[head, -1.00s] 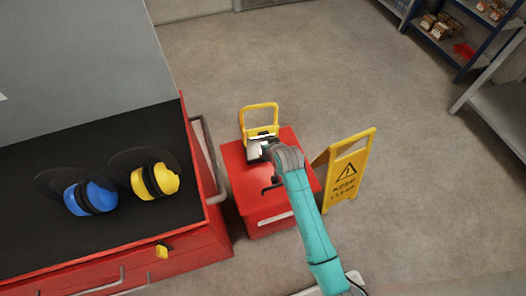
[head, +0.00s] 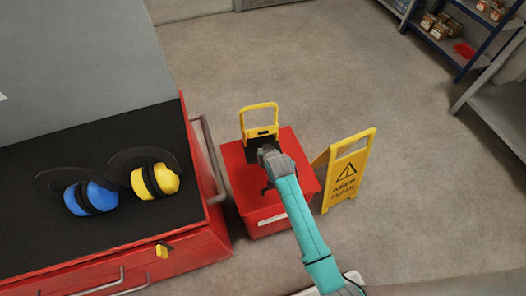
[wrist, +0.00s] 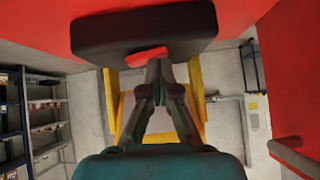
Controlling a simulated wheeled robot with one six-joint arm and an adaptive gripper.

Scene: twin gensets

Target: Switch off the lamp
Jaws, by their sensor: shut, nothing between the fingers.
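The lamp has a yellow handle frame (head: 260,108) and a black body (head: 249,146), and stands on the red box (head: 234,167). Its face looks dark in the head view. In the wrist view its black body (wrist: 110,36) spans the top, with the yellow frame (wrist: 196,90) on both sides. A small red patch (wrist: 147,59) shows at the body's edge, beside my fingertips. My gripper (wrist: 159,66) is shut and empty, right at the lamp. I cannot tell if it touches. In the head view my gripper (head: 266,152) partly hides the lamp.
A yellow warning sign (head: 346,178) stands right of the box. A red cabinet (head: 200,240) with a black top is close on the left, bearing blue ear defenders (head: 88,197) and yellow ones (head: 158,180). Shelving (head: 470,40) stands at upper right. The floor behind the lamp is clear.

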